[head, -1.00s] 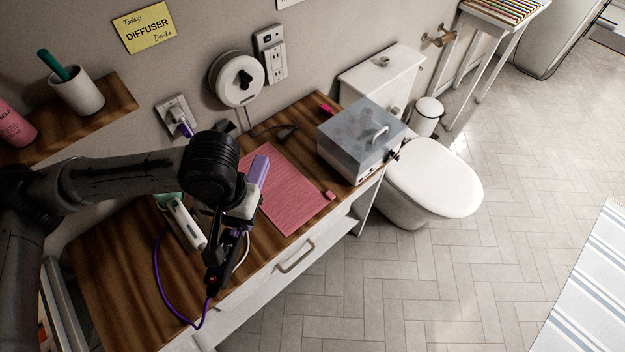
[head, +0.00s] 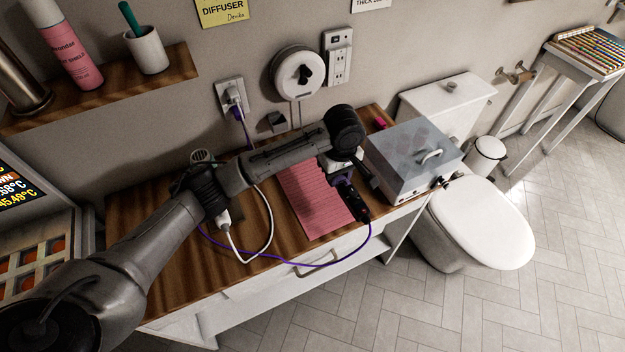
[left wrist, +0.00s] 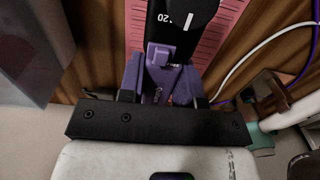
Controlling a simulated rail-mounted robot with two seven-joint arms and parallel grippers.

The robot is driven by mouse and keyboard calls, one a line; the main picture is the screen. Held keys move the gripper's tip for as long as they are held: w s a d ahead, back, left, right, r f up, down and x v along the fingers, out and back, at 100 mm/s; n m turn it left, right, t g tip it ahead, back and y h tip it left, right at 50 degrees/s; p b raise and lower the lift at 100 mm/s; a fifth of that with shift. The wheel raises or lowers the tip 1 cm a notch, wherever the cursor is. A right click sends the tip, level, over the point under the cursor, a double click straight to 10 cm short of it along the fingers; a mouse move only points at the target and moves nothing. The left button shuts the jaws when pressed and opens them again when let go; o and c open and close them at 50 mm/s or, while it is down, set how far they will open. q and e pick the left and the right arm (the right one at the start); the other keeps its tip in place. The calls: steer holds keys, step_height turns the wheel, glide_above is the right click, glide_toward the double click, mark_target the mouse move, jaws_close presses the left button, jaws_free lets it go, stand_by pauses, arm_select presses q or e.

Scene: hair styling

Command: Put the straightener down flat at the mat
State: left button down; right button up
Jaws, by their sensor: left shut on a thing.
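The straightener (head: 352,200) is black and purple, with a purple cord at its handle end. My left gripper (head: 342,168) is shut on it, over the right part of the pink mat (head: 312,207). In the left wrist view the straightener (left wrist: 184,14) shows its black body and dial between the jaws, with the pink mat (left wrist: 216,38) behind it. My wrist hides much of the straightener in the head view, and I cannot tell whether it touches the mat. My right gripper is not in view.
A grey translucent-lidded box (head: 410,160) stands just right of the mat. A white-corded styling tool (head: 223,217) lies on the wooden counter (head: 150,215) to the left, partly behind my arm. The purple cord loops along the counter's front edge. A wall-mounted round holder (head: 298,75) is behind.

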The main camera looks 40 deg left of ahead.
arm_select(q)
steer(key=p, duration=0.1)
glide_above(313, 185)
step_height(313, 185, down, 5)
steer(key=shift+r, duration=0.15)
steer(key=shift+f+p, duration=0.55)
steer(key=shift+f, duration=1.5)
steer(key=c, duration=0.8)
jaws_free()
steer(key=shift+f, duration=0.15)
